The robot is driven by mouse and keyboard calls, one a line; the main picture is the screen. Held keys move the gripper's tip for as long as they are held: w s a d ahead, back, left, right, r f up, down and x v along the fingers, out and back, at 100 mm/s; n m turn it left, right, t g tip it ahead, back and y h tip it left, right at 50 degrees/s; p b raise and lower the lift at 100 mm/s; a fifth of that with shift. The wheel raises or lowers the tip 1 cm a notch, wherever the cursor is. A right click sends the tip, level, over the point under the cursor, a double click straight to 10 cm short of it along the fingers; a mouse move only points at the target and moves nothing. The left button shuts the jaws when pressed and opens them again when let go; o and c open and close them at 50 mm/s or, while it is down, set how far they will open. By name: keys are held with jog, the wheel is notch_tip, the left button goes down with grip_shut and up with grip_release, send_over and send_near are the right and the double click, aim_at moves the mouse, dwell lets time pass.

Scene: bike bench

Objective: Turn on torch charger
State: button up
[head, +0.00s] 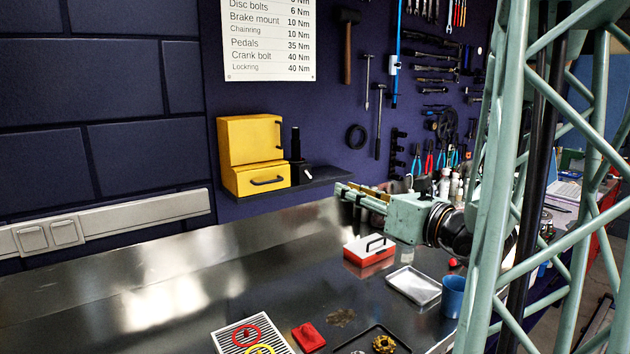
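The torch charger looks to be the low black box (318,173) on the wall shelf, right of the yellow cabinet. A small white switch-like part (308,173) shows on it; its setting is too small to tell. A black torch (295,144) stands upright beside it, close to the cabinet. My gripper (350,196) is pale green and points left, to the right of the shelf's right end and apart from the charger. Nothing is visibly held. The gap between its fingers cannot be made out from this side.
The yellow cabinet (250,142) stands on the black shelf (265,189). Tools hang behind; a white wall socket strip (130,219) is left.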

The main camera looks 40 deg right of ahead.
jog(key=shift+w, duration=0.25)
jog(key=p, duration=0.1)
send_near(308, 175)
jog(key=shift+s+d+f, duration=0.1)
jog(key=shift+s+d, duration=0.05)
jog(key=shift+s, duration=0.25)
jog(key=shift+w+d+p, duration=0.15)
jog(key=shift+w+p, duration=0.65)
jog(key=shift+p, duration=2.85)
jog(key=shift+w+p, duration=0.55)
jog(key=shift+p, duration=3.05)
jog(key=shift+w+f+p, duration=0.1)
jog(key=shift+w+p, duration=1.75)
jog(key=shift+w, duration=0.85)
jog(key=shift+c, duration=0.5)
